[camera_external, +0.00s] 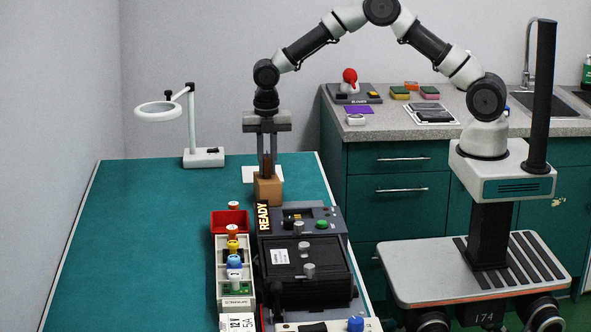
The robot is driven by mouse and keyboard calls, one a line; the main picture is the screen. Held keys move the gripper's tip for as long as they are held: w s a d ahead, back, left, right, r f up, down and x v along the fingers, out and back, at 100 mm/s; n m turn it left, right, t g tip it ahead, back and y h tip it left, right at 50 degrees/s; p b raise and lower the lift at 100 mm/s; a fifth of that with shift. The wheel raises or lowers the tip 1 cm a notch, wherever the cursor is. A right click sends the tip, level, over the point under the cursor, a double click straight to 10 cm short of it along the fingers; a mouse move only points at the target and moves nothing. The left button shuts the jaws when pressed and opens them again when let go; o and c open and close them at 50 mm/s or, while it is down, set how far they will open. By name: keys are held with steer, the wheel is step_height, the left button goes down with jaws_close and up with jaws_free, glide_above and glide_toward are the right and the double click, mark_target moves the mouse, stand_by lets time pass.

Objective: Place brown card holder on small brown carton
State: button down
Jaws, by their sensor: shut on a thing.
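The brown card holder (267,166) is dark brown and narrow, and it stands upright between the fingers of my gripper (267,172). My gripper points straight down and is shut on the card holder. The small brown carton (268,190) stands on the teal table directly below the fingers. The holder's lower end is at the carton's top; I cannot tell whether they touch. The fingers partly hide the holder.
Right in front of the carton stands a dark test unit (305,265) with a READY sign (263,216). A red bin (229,221) and a rack of coloured parts (234,275) are beside it. A magnifier lamp (204,157) stands at the back left. The table's left side is clear.

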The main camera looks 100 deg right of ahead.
steer(key=shift+f, duration=0.1)
steer(key=c, duration=1.7)
jaws_free()
